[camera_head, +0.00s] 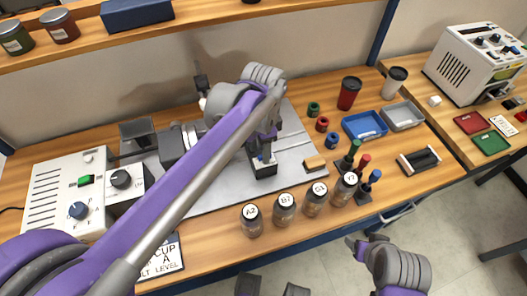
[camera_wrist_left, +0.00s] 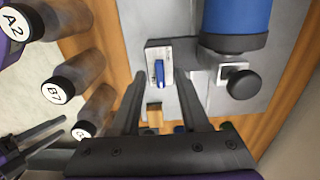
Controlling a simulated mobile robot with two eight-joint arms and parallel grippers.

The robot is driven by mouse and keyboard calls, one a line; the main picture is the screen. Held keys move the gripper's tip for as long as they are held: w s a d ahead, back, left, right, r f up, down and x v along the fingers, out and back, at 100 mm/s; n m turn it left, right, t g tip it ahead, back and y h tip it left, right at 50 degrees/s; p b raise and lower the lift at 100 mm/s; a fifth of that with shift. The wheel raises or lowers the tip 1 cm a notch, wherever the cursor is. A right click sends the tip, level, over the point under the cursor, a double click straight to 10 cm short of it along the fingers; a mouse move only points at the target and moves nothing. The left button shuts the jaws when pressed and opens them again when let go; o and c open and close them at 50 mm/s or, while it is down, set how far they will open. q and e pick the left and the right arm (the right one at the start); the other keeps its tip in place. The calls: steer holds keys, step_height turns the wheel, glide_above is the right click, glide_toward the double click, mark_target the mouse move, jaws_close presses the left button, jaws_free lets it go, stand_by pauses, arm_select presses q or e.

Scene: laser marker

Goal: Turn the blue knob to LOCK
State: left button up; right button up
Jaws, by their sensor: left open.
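A small upright blue knob (camera_wrist_left: 159,72) stands on a pale plate on top of a dark block in the left wrist view. In the head view the block (camera_head: 263,170) sits on the grey metal plate, with the blue knob (camera_head: 261,158) just below my left gripper (camera_head: 263,137). My left gripper (camera_wrist_left: 162,78) is open, and its two fingers show on either side of the blue knob. I cannot tell whether they touch it. No LOCK lettering is readable. My right gripper (camera_head: 357,246) is at the lower right, away from the table; its fingers are unclear.
Several labelled jars (camera_head: 284,210) line the front edge. A blue tray (camera_head: 365,125) and cups are at right. A blue cylinder (camera_wrist_left: 235,18) shows beside the block.

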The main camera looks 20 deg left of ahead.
arm_select(q)
steer(key=shift+f, duration=0.65)
jaws_close()
